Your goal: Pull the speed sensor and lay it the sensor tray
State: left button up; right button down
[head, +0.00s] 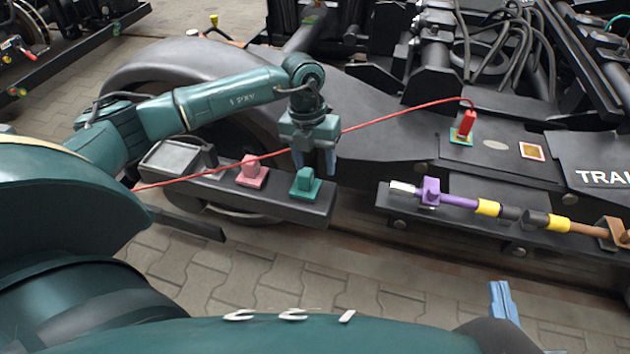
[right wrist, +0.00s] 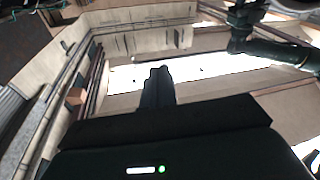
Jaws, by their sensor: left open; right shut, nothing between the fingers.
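No label shows which part is the speed sensor. A teal block on a square base (head: 305,184) and a pink one (head: 252,172) sit on a dark ledge (head: 215,186) on the bogie. At the ledge's left end is an open grey tray-like box (head: 178,158); I cannot tell whether it is the sensor tray. My left gripper (head: 314,170) is open, pointing down just above or behind the teal block; contact is unclear. My right gripper (head: 503,300) is shut and empty, low in the head view. One of its fingers shows dark in the right wrist view (right wrist: 156,90).
A thin red cable (head: 395,116) runs across the left gripper's area to a red plug (head: 467,122) on the bogie. A purple clamp (head: 431,191) and yellow-banded rod (head: 487,207) lie along the right rail. Paved floor (head: 250,270) is clear in front.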

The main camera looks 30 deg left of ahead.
aim_at(305, 171)
pick_arm(q)
jog(key=a, duration=0.1)
jog(key=w+a, duration=0.1)
jog(key=a+y, duration=0.1)
jog(key=shift+w+a+r, duration=0.1)
jog(key=shift+w+a, duration=0.05)
jog(key=shift+w, duration=0.15)
jog(key=shift+a+r+n, duration=0.15)
jog(key=shift+n, duration=0.15)
pick_arm(e)
jog(key=shift+w+a+f, duration=0.1)
jog(key=shift+w, duration=0.25)
pick_arm(q)
jog(key=shift+f+b, duration=0.45)
jog(key=shift+b, duration=0.1)
notch_tip(305, 171, down, 5)
jog(key=b, duration=0.4)
jog(key=shift+f+b, duration=0.45)
jog(key=shift+f, duration=0.35)
jog(key=shift+f+b, duration=0.35)
jog(key=shift+f, duration=0.45)
pick_arm(e)
jog(key=shift+w+a+r+m+t+y, duration=0.15)
jog(key=shift+a+t+y, duration=0.1)
jog(key=shift+y, duration=0.25)
jog(key=shift+w+a+r+m+t+y, duration=0.15)
jog(key=shift+a+t+y, duration=0.1)
jog(key=shift+y, duration=0.25)
